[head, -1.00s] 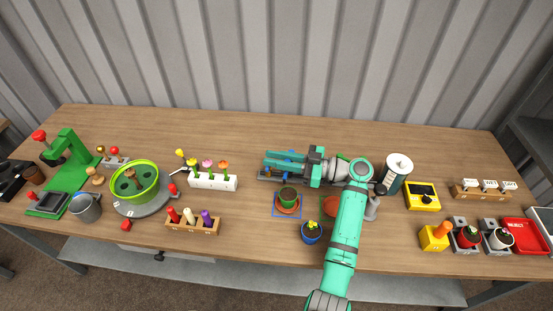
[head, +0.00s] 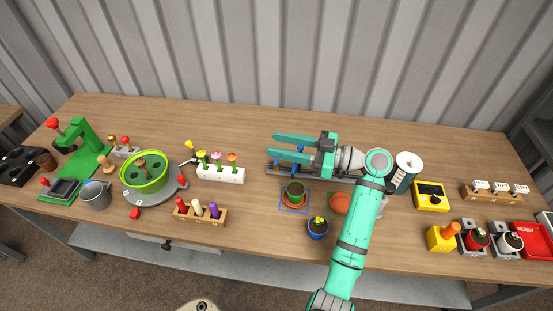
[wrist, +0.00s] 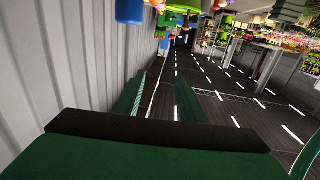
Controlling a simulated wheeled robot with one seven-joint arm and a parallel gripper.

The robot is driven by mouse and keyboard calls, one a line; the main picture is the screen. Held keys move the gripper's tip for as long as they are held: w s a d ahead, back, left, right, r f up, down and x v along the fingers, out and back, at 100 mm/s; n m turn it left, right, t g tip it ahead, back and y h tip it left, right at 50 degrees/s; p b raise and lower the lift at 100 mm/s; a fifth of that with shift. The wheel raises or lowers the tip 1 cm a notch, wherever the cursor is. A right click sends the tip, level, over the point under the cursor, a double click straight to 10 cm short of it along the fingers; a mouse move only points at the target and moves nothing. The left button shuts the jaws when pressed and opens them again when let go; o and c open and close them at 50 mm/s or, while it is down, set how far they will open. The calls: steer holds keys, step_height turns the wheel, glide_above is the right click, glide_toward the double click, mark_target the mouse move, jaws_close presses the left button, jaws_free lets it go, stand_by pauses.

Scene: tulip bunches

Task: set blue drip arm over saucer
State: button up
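My gripper (head: 274,145) is open, its teal fingers apart and pointing left, above a dark rail (head: 275,173) at the back middle of the table. Small blue parts (head: 284,164), seemingly of the blue drip arm, show on the rail below the fingers, which partly hide them. I see nothing clearly held. In front of the rail, a terracotta saucer (head: 294,206) with a green-rimmed pot (head: 296,190) stands inside a blue square outline. Another terracotta saucer (head: 339,204) lies to its right, beside my arm. In the wrist view both fingers (wrist: 158,97) are apart.
A blue pot with a yellow flower (head: 317,230) stands near the front edge. A dark canister with a white top (head: 406,172) stands right of my wrist. A flower rack (head: 221,174) and a peg block (head: 201,215) stand to the left. The table behind the rail is clear.

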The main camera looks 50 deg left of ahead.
steer(key=s+d+r, duration=0.5)
steer(key=s+d, duration=0.2)
steer(key=shift+s+r, duration=0.2)
